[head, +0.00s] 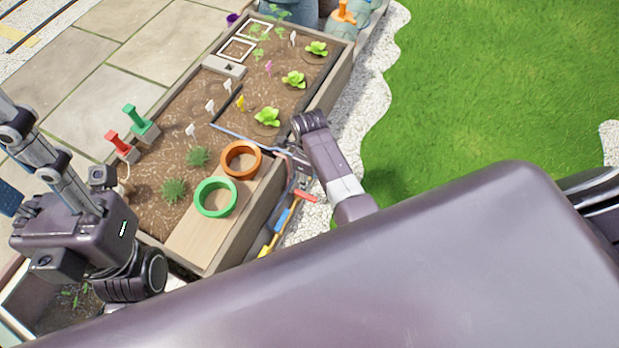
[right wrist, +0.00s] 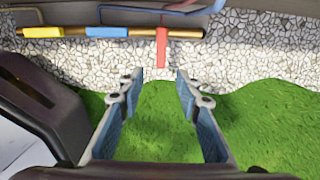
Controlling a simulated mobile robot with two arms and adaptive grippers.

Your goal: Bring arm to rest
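My right arm reaches past the right side of the wooden planter bed (head: 247,232). Its gripper (head: 293,160) shows small and partly hidden there in the head view. In the right wrist view the right gripper (right wrist: 160,78) is open, its two blue-padded fingers well apart with nothing between them. Grass and white gravel lie beyond the fingers. My left arm is at the left of the head view, near the planter's left corner. Parts of its gripper run off the left edge, so its opening cannot be judged.
A green ring pot (head: 216,212) and an orange ring pot (head: 256,160) stand on the planter. Red (head: 118,144) and green (head: 140,122) tools stand at its left edge. A rod with yellow (right wrist: 43,32), blue (right wrist: 112,32) and red (right wrist: 162,48) parts is beside the gravel. Grass (head: 490,80) is open.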

